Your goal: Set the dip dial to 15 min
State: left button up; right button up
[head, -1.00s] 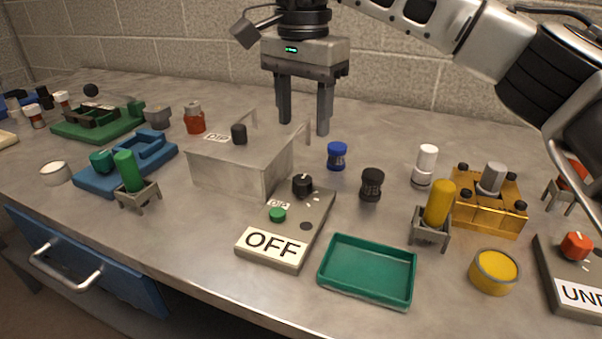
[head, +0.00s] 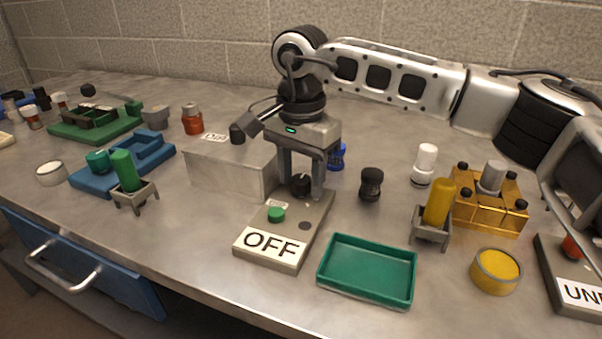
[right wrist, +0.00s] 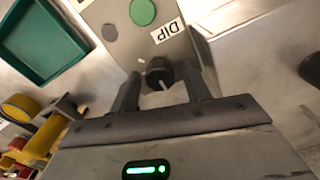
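The dip control panel (head: 310,215) is a grey sloped box with a green button (head: 276,215), a white DIP label and a sign reading OFF. Its black dial (head: 300,184) is at the far end. My right gripper (head: 301,190) points down over the dial with its fingers apart on both sides of it. In the right wrist view the dial (right wrist: 160,74) sits between the two open fingertips (right wrist: 160,88), with a white pointer mark; I cannot tell whether they touch it. My left gripper is not in view.
The metal dip tank (head: 228,170) stands directly left of the panel. A green tray (head: 367,271) lies at the front right. A black-capped bottle (head: 371,184) and a blue one (head: 338,157) stand close on the right.

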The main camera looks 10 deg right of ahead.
jog(key=c, duration=0.7)
jog(key=shift+c, duration=0.2)
jog(key=m, duration=0.6)
jog(key=shift+m, duration=0.3)
jog(key=m, duration=1.3)
jog(key=shift+m+b, duration=0.3)
jog(key=m, duration=0.6)
jog(key=shift+m, duration=0.3)
jog(key=shift+r, duration=0.1)
